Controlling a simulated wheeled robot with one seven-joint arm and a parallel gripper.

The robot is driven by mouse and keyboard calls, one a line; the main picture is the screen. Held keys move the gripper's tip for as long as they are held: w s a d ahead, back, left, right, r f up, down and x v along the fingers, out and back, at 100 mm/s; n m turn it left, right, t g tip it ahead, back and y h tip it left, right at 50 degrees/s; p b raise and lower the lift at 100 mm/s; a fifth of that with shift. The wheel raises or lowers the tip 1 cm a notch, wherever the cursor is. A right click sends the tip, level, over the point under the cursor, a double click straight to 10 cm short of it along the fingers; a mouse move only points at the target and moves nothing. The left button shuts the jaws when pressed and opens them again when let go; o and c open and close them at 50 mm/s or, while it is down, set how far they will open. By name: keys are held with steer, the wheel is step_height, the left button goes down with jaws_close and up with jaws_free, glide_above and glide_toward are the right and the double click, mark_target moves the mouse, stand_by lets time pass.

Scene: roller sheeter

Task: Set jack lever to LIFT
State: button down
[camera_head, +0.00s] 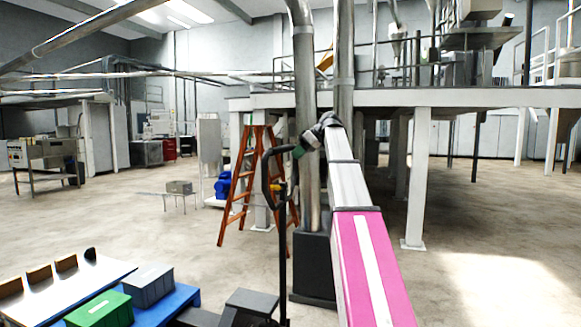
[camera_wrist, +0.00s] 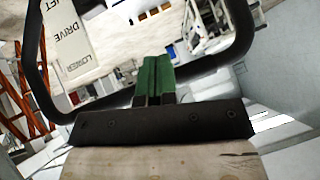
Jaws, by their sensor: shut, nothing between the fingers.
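My gripper (camera_head: 298,152) is at the upper right of the loop. A pale label (camera_wrist: 72,38) inside the loop at upper left reads "IFT" (cut off), "DRIVE" and "LOWER". I cannot make out the lever or its setting.
An orange stepladder (camera_head: 243,185) and steel pipes (camera_head: 307,120) stand close behind the handle. A blue platform (camera_head: 180,300) with a green bin (camera_head: 100,309) and a grey bin (camera_head: 149,285) is at lower left. Open concrete floor lies left and right.

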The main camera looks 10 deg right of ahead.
glide_above(276, 188)
steer(key=w+d, duration=0.2)
step_height(276, 188, down, 6)
steer(key=f, duration=0.4)
steer(key=shift+s, duration=0.4)
steer(key=shift+s+a+f+n+t+h, duration=0.15)
steer(key=shift+s+f+n+t+h, duration=0.1)
steer(key=shift+s+f+t, duration=0.25)
steer(key=shift+s+a+f+n+t+h, duration=0.15)
steer(key=shift+s+f+n+t+h, duration=0.1)
steer(key=shift+f, duration=0.4)
steer(key=shift+s+a+f+n+t+h, duration=0.1)
steer(key=shift+f+n+t+h, duration=0.3)
steer(key=shift+f, duration=0.7)
steer(key=shift+r, duration=0.1)
